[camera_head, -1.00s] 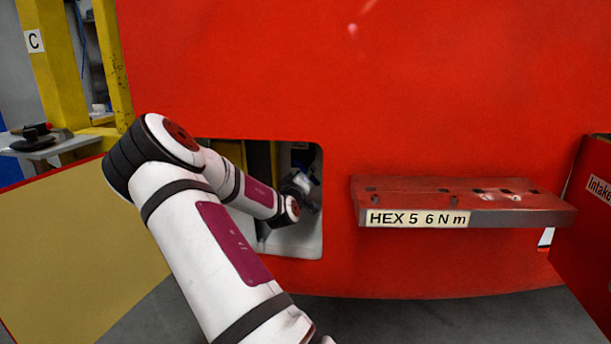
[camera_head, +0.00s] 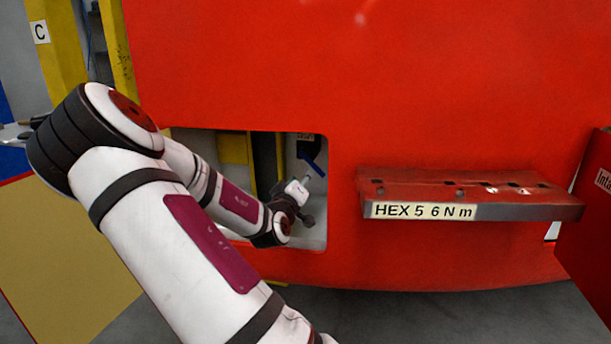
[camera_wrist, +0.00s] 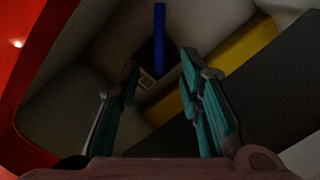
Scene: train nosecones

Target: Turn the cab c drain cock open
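A blue lever (camera_head: 311,161), which looks like the handle of the drain cock, shows inside the recess in the red nosecone. It also shows in the wrist view (camera_wrist: 159,28), running down from the top centre to a dark body. A label there is too small to read. My gripper (camera_wrist: 160,68) is open, with teal pads on its two fingers and nothing between them. The lever lies beyond the fingertips, apart from them. In the head view, my gripper (camera_head: 304,197) is inside the recess, below the lever. My wrist hides part of the recess.
The recess opening (camera_head: 322,235) is narrow, with pale walls and a yellow post (camera_head: 236,148) inside. A red ledge marked HEX 5 6 N m (camera_head: 470,190) juts out at right. A yellow post with a C sign (camera_head: 40,31) stands at left.

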